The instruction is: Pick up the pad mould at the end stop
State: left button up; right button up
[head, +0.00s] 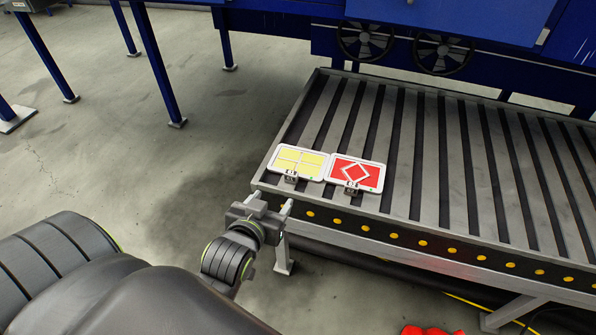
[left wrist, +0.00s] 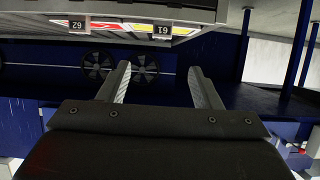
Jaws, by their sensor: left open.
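A pad mould with a yellow face in a white frame (head: 299,162) lies flat on the roller conveyor, nearest its left end rail (head: 291,120). A second mould with a red face and white diamond (head: 356,173) lies close beside it on the right. Each has a small dark numbered tag on its near edge. In the left wrist view the tag 61 (left wrist: 162,30) is on the yellow mould and the tag 62 (left wrist: 77,23) on the red one. My left gripper (head: 271,200) is open and empty, short of the yellow mould at the conveyor's near left corner. My right gripper is out of view.
The roller conveyor (head: 461,160) runs right, its rollers bare beyond the red mould. Its near side rail (head: 420,242) has yellow dots. A blue machine frame with two black handwheels (head: 366,40) stands behind. A red object (head: 426,330) shows at the bottom edge. Open floor lies left.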

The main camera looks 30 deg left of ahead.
pick_arm(q)
jog(key=b, duration=0.3)
send_near(292, 171)
jog(key=x, duration=0.4)
jog(key=shift+w+d+f, duration=0.15)
jog(key=shift+w+f, duration=0.05)
jog(key=shift+f, duration=0.3)
jog(key=shift+x, duration=0.8)
jog(key=x, duration=0.1)
jog(key=b+x, duration=0.1)
jog(key=shift+w+a, duration=0.3)
jog(key=shift+w+a+f, duration=0.1)
jog(key=shift+w+f, duration=0.1)
jog(key=shift+w, duration=0.5)
jog(key=c, duration=1.1)
grip_shut()
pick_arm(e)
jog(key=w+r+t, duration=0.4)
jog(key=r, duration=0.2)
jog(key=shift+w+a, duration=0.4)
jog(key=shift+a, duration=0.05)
pick_arm(q)
jog(key=shift+r, duration=0.15)
